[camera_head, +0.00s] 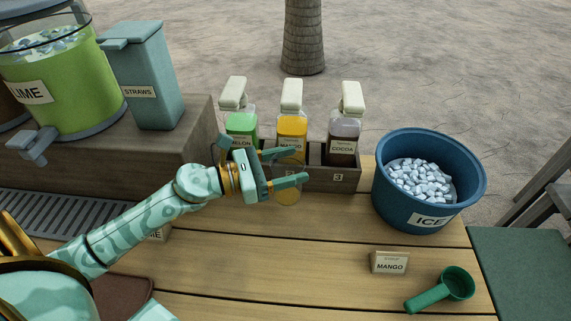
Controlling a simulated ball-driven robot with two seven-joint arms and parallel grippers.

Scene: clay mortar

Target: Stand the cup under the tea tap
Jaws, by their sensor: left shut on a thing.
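My left gripper (303,165) is shut on a clear, see-through cup (287,197), in front of the bottle rack. The cup's outline is faint, and the fingers cover part of it; I cannot tell whether its base touches the table. A brown dispenser (9,108) is cut off at the far left edge; its label and tap are out of view, so I cannot confirm that it holds tea. The grey tap (32,146) that I see belongs to the green lime dispenser (75,85). My right gripper is not in view.
A raised ledge (185,145) carries the dispensers and a straw box (150,85), with a drip grate (60,215) below. A syrup rack (338,178), blue ice bucket (385,185), mango card (389,262) and green scoop (440,290) stand rightward. The front middle planks are clear.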

